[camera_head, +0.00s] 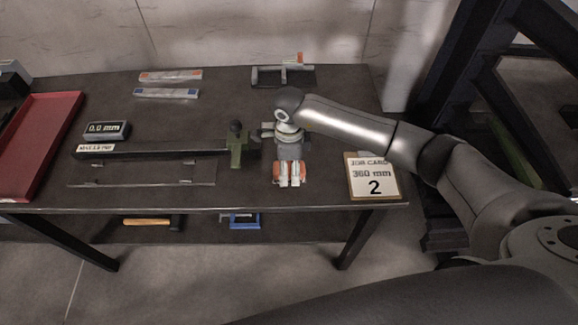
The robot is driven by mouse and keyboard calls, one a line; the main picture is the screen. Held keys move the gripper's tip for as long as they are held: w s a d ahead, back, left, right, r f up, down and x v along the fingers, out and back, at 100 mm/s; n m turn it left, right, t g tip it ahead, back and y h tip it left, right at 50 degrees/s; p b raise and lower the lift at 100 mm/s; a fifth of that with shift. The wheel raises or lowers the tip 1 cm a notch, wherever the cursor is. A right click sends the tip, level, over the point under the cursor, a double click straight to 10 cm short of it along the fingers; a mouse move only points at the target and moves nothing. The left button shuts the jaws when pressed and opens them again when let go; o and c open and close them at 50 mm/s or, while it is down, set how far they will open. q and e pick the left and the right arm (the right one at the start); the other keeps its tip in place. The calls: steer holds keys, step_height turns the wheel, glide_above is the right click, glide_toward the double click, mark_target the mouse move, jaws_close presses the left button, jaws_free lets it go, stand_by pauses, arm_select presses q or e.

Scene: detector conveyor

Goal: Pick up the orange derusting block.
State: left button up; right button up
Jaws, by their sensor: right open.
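The orange derusting block (276,174) seems to lie on the dark table at its front middle, partly hidden by my right gripper. Orange shows on both sides of the pale fingers. My right gripper (290,180) is open, reaching in from the right and pointing down at the orange. I cannot tell whether the fingertips touch it or how high they are above it. My left gripper is not in view.
A measuring rail with a green stop (237,151) stands just left of the gripper. A job card (374,178) lies to the right. A red tray (38,135), a display (106,130), labelled bars (166,93) and a grey fixture (283,77) are also on the table.

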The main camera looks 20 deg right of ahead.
steer(key=shift+f, duration=0.4)
steer(key=shift+c, duration=0.4)
steer(key=c, duration=1.1)
steer(key=shift+r, duration=0.15)
steer(key=shift+w+r, duration=0.1)
steer(key=shift+r, duration=0.4)
steer(key=s+d+r+b, duration=0.1)
steer(key=s+r+b, duration=0.4)
steer(key=s+r, duration=0.6)
steer(key=s, duration=0.3)
steer(key=shift+r, duration=0.4)
